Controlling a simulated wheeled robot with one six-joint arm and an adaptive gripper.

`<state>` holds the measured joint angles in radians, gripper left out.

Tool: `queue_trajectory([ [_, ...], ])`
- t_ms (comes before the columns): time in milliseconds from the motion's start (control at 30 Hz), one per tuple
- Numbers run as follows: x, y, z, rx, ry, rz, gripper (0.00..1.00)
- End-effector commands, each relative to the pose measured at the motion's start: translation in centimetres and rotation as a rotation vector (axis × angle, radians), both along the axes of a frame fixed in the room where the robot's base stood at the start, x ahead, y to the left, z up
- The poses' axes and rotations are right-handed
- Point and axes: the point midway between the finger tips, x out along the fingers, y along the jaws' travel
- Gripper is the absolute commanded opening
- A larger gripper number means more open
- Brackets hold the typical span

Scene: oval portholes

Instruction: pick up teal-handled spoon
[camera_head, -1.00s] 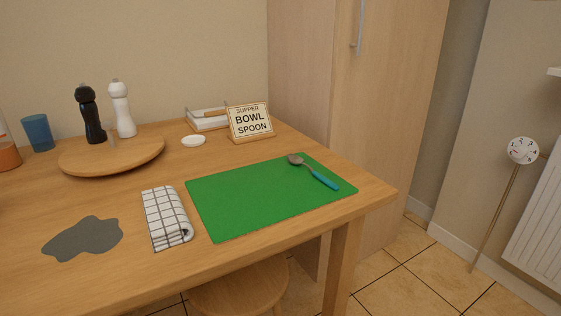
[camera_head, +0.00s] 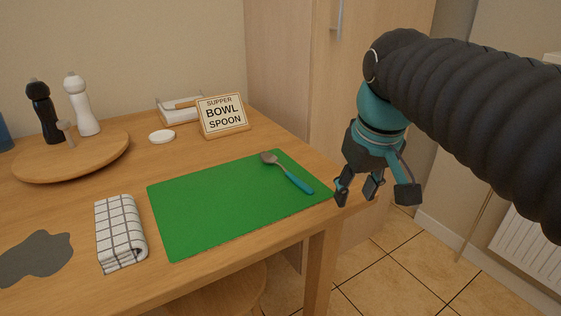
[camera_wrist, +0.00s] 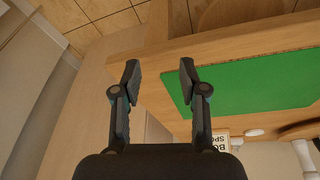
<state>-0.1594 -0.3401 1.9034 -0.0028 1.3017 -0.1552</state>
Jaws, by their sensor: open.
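The teal-handled spoon (camera_head: 289,175) lies on the right part of the green placemat (camera_head: 215,215), its grey bowl toward the back and its teal handle toward the table's right corner. My gripper (camera_head: 368,196) hangs to the right of the spoon, by the table's right corner, with its fingers apart and nothing between them. In the wrist view the open fingers (camera_wrist: 159,75) show with the table edge beyond them. The placemat also shows there (camera_wrist: 245,85), but I cannot see the spoon in that view.
A sign (camera_head: 222,115) reading "SUPPER BOWL SPOON" stands behind the placemat. A checked cloth (camera_head: 120,232) lies left of it. A round wooden board (camera_head: 75,160) bears a black and a white mill. A tall cabinet (camera_head: 290,70) stands at the table's back right.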

Motion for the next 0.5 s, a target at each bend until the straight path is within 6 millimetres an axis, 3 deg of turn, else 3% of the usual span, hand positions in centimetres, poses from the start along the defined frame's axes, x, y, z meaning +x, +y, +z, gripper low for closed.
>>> queue_trajectory([
  [33, 1.6, 1.1, 1.6, -0.009, 0.026, 0.042, 0.43],
  [200, 5.9, 4.5, 5.7, -0.042, 0.115, 0.177, 0.43],
  [500, 10.6, 9.6, 9.4, -0.086, 0.233, 0.358, 0.43],
])
